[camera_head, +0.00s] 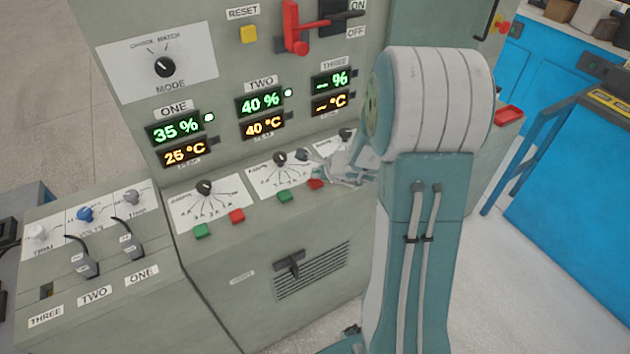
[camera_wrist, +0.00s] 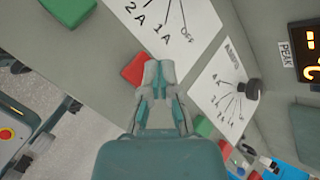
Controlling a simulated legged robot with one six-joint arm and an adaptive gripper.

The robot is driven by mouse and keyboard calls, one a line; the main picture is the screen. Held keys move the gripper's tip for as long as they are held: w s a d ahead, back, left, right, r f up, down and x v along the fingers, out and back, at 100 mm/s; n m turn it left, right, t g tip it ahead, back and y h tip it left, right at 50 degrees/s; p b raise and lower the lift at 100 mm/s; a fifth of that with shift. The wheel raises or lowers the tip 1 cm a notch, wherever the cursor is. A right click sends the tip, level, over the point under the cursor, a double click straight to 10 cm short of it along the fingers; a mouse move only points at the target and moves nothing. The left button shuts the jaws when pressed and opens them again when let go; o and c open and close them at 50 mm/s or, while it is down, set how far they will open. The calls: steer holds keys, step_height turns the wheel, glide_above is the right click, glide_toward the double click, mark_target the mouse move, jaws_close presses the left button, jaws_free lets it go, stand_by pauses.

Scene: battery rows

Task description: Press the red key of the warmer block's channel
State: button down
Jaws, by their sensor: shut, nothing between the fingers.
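On the console, display ONE (camera_head: 184,152) reads 25 °C, display TWO (camera_head: 263,126) reads 40 °C, and display THREE (camera_head: 331,104) shows dashes. TWO has the warmest shown reading. Its red key (camera_head: 316,184) is on the sloped panel, right of its green key (camera_head: 285,196). My gripper (camera_head: 322,174) is shut and empty at this red key, partly overlapping it in the head view. In the wrist view my shut fingertips (camera_wrist: 158,76) are right beside a red key (camera_wrist: 134,70). I cannot tell whether they touch it.
Channel ONE has its own green key (camera_head: 201,230) and red key (camera_head: 237,216). Dials stand near the keys; another dial (camera_wrist: 252,89) is close right of my fingers in the wrist view. My arm hides the console's right part. A red lever (camera_head: 292,30) is above.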

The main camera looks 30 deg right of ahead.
mark_target(317, 182)
steer(key=shift+f, duration=0.35)
steer(key=shift+f, duration=0.4)
stand_by(1.0)
steer(key=shift+r, duration=0.85)
steer(key=shift+r, duration=2.5)
